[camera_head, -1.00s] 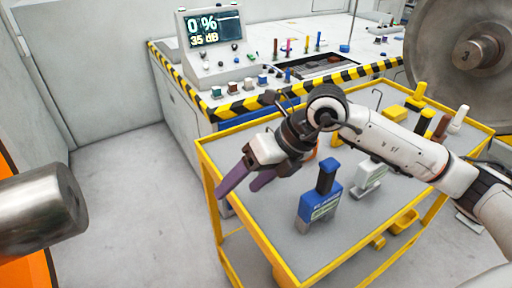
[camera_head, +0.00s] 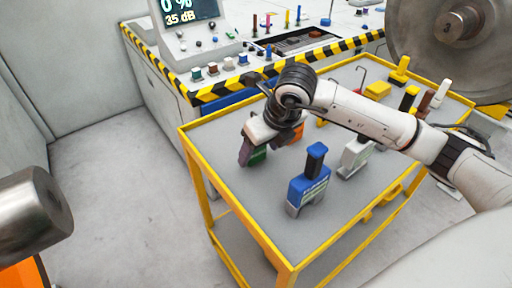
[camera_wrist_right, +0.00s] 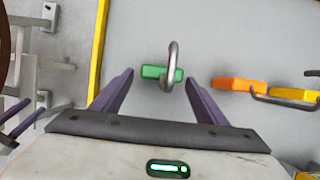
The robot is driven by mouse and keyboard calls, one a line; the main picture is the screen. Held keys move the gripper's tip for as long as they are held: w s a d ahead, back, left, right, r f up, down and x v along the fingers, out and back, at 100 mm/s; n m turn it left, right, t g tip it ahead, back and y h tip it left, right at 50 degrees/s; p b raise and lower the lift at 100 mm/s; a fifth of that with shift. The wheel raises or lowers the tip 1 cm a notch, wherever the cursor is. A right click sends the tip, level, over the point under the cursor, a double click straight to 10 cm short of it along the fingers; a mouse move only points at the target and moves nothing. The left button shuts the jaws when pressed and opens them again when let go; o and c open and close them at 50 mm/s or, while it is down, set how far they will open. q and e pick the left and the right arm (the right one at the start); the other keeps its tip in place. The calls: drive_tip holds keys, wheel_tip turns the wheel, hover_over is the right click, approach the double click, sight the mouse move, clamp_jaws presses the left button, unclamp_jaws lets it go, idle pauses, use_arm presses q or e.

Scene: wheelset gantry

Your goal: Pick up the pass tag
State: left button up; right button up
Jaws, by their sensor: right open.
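A small green tag (camera_wrist_right: 160,73) with a grey metal hook lies on the grey top of the yellow-framed cart; I take it as the pass tag, though no lettering is readable. Nothing is held. My left gripper is out of view.
An orange tag (camera_wrist_right: 240,86) and a yellow tag (camera_wrist_right: 293,95), both with hooks, lie to the right. A blue block-shaped tool (camera_head: 309,187) and a grey-white one (camera_head: 356,155) stand on the cart (camera_head: 262,242). A large metal wheel (camera_head: 440,60) stands at the right.

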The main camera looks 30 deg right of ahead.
drive_tip(key=shift+x, duration=1.05)
drive_tip(key=shift+c, duration=0.2)
drive_tip(key=c, duration=1.1)
drive_tip(key=shift+r, duration=0.15)
